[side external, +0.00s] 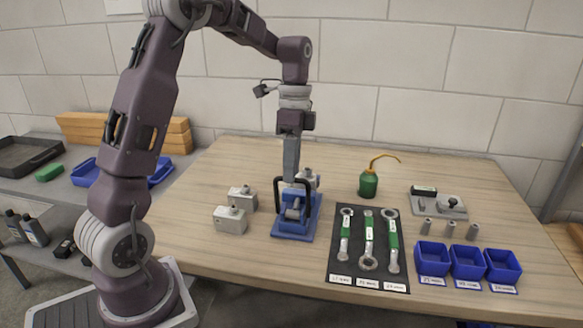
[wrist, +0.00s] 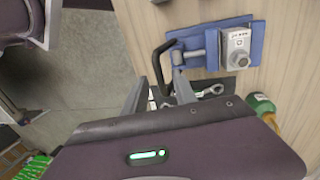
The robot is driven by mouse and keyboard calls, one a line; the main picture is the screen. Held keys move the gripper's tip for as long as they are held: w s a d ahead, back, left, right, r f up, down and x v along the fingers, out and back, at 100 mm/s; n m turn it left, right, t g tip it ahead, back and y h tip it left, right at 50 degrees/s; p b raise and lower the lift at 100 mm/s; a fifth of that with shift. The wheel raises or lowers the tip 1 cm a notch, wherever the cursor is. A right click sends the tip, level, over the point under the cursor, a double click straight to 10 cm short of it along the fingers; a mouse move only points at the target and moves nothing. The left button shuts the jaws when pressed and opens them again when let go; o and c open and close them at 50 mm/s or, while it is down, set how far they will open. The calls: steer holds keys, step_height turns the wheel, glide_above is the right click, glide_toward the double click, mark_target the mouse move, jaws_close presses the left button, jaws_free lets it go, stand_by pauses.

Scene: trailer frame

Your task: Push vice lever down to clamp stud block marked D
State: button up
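The blue vice (side external: 293,228) stands on the table in the side view; its blue base (wrist: 258,30) is at the top of the wrist view. Its black lever (side external: 279,190) stands raised in the side view, and its bent black bar (wrist: 158,58) shows in the wrist view. A light grey stud block (wrist: 236,42) sits at the vice jaws, with a label that appears to read D; it is partly hidden behind my gripper in the side view (side external: 311,180). My gripper (side external: 290,180) points down just above the vice. Its fingers (wrist: 158,78) are apart and empty, close to the lever.
Two other stud blocks (side external: 242,198) (side external: 230,220) stand left of the vice. A dark mat (side external: 356,278) with several wrenches lies to the right. A green oil can (side external: 368,184) stands behind the mat. Blue bins (side external: 468,263) and small grey cylinders (side external: 450,230) are further right.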

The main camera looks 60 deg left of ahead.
steer(key=shift+f, duration=0.25)
jaws_close()
stand_by(1.3)
